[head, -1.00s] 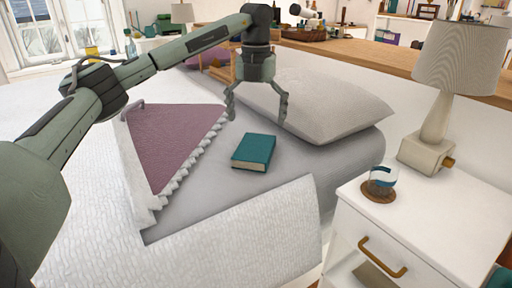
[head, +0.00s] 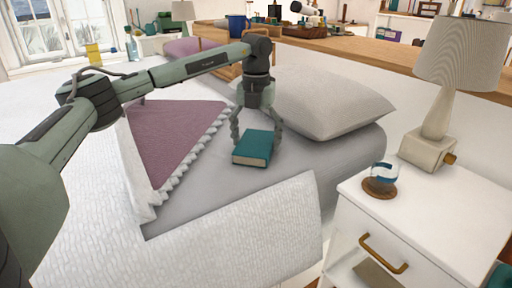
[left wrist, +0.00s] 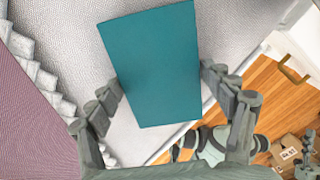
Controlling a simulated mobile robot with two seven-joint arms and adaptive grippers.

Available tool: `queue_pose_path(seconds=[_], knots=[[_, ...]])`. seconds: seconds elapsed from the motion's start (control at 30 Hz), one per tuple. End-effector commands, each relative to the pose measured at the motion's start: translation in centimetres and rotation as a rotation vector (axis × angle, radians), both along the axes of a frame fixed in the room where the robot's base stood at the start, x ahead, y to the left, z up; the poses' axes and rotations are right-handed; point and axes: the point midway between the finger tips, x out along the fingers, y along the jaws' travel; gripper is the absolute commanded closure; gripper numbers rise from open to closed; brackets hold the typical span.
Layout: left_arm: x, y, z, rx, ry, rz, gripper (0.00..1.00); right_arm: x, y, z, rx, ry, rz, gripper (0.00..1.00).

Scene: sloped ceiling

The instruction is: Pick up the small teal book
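The small teal book (head: 253,148) lies flat on the grey bed sheet, beside the ruffled edge of the mauve blanket. My left gripper (head: 257,134) points down over it, with one finger at each side of the book. In the left wrist view the book (left wrist: 155,62) fills the space between the spread fingers (left wrist: 162,80). The fingertips are very close to its two edges; I cannot tell whether they touch. A small grey jointed part that looks like my right gripper (left wrist: 308,155) shows at the wrist view's lower right edge, too small to read.
A grey pillow (head: 318,101) lies just behind and right of the book. A white nightstand (head: 425,218) at the right carries a lamp (head: 437,110) and a small glass globe (head: 380,178). The folded white cover (head: 225,235) lies in front.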

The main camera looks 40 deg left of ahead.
Motion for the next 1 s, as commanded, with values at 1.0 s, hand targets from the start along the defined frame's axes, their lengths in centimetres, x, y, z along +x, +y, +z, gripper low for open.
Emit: queue_pose_path(seconds=[1.0], knots=[[-2.1,1.1,5.5,0.001,-0.003,0.002,0.61,-1.0,-1.5,-1.7,-0.038,0.094,-0.026,0.6]])
